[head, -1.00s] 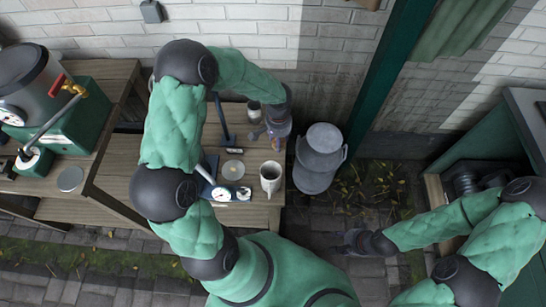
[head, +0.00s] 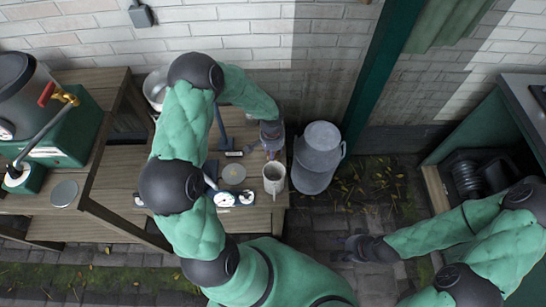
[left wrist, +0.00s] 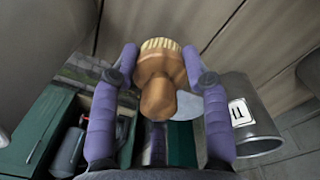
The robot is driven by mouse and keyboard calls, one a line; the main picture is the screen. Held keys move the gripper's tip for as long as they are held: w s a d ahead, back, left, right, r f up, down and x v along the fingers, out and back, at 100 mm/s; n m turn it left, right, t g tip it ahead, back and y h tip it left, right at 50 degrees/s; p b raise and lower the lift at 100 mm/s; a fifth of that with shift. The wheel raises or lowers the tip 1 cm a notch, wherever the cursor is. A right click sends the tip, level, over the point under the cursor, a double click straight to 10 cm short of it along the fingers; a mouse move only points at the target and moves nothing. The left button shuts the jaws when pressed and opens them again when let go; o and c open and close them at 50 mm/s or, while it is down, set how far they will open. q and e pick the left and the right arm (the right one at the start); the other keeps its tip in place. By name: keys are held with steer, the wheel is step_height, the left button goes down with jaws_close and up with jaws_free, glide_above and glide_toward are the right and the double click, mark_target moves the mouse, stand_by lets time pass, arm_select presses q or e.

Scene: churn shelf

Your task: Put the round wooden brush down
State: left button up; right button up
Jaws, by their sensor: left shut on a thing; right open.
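My left gripper (head: 271,146) is over the right end of the wooden bench (head: 262,222), just behind a pale mug (head: 274,180). In the left wrist view, its two purple fingers (left wrist: 162,68) are shut on the round wooden brush (left wrist: 158,95). The brush has a turned wooden body and pale bristles pointing towards the bench boards. Whether the bristles touch the boards I cannot tell. In the head view the brush is mostly hidden by the gripper. My right gripper (head: 350,248) is open and empty above the paving.
A round disc (head: 233,174), a white dial gauge (head: 224,199) and a dark blue upright tool (head: 222,130) crowd the bench left of the mug. A grey milk churn (head: 318,158) stands right of the bench. A green machine (head: 70,135) is at the far left.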

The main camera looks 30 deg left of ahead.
arm_select(q)
steer(key=shift+f, duration=1.15)
steer(key=shift+f+b, duration=0.15)
steer(key=shift+b, duration=0.25)
steer(key=o, duration=1.1)
steer(key=shift+o, duration=0.2)
steer(key=shift+r, duration=0.2)
step_height(320, 180, up, 12)
steer(key=p, duration=0.5)
steer(key=shift+a, duration=0.15)
